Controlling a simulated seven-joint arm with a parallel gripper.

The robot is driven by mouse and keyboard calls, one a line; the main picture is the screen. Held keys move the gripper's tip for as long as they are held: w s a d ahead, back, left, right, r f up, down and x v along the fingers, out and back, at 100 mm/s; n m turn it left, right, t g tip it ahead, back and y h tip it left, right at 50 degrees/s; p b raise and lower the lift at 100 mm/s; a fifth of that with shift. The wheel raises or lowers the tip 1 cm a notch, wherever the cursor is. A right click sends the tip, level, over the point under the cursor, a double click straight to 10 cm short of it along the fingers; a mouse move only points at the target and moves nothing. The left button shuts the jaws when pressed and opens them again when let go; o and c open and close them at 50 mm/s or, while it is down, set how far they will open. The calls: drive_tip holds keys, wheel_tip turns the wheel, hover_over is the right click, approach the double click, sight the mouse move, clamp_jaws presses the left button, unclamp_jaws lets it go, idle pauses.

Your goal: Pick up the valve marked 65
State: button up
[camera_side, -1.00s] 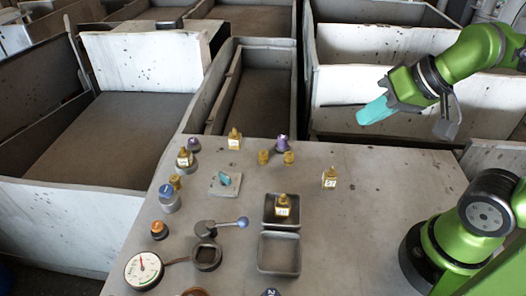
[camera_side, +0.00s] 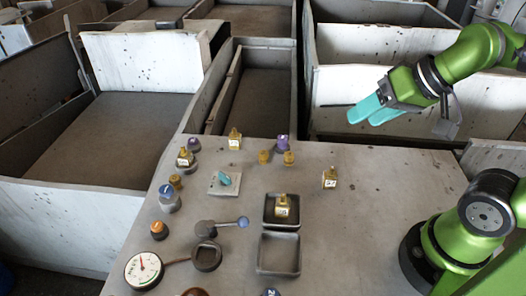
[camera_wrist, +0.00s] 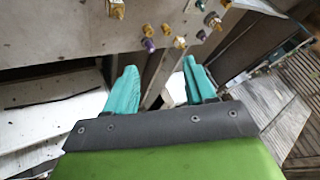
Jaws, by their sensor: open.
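Several brass valves with white number tags stand on the grey table. One is at the back (camera_side: 235,140), one at the left (camera_side: 185,158), one at the right (camera_side: 330,178), and one in the upper square tray (camera_side: 282,206). The tags are too small for me to tell surely which reads 65. My gripper (camera_side: 361,117) is open and empty, raised beyond the table's back right edge, apart from every valve. In the wrist view its two teal fingers (camera_wrist: 160,70) are spread, with small brass pieces (camera_wrist: 180,42) beyond them.
A lower empty tray (camera_side: 279,255), a lever with a blue ball (camera_side: 242,222), a gauge (camera_side: 144,270), purple knobs (camera_side: 282,141) and a plate with a teal handle (camera_side: 224,181) stand on the table. Its right part is clear. Large grey bins (camera_side: 380,45) lie behind.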

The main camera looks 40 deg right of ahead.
drive_tip(key=shift+o, duration=0.7)
drive_tip(key=n+g+y, duration=0.1)
drive_tip(key=n+g, duration=0.3)
drive_tip(key=n, duration=0.9)
approach(185, 150)
drive_tip(key=x, duration=1)
drive_tip(key=shift+w+f, duration=0.1)
